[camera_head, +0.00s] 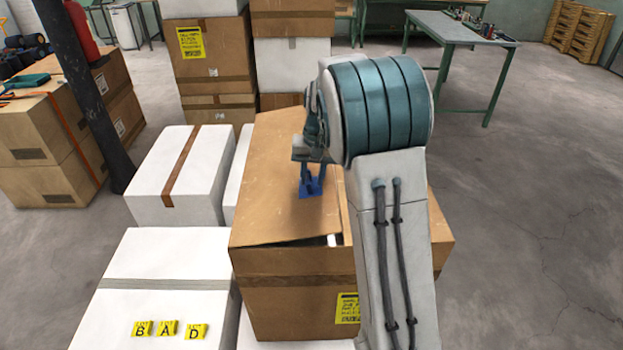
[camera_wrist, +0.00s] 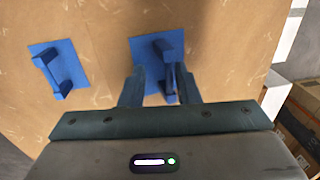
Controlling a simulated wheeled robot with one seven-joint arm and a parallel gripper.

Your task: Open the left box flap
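A brown cardboard box (camera_head: 290,300) stands in the middle of the head view, partly behind my arm. Its left top flap (camera_head: 265,185) shows as a broad brown panel, with a narrow dark gap at its front right corner. A blue handle (camera_head: 313,186) sits on this panel, just below my gripper (camera_head: 310,160). In the wrist view one blue handle (camera_wrist: 165,70) lies between the fingers of my gripper (camera_wrist: 160,88), closer to the right finger. The fingers are apart; contact is unclear. A second blue handle (camera_wrist: 58,70) is to the left, clear of the fingers.
White boxes (camera_head: 150,260) stand left of the brown box, the front one bearing yellow letter tags (camera_head: 168,328). Stacked cartons (camera_head: 213,65) stand behind. A dark post (camera_head: 85,90) is at left. A green table (camera_head: 460,28) is at back right; the right floor is clear.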

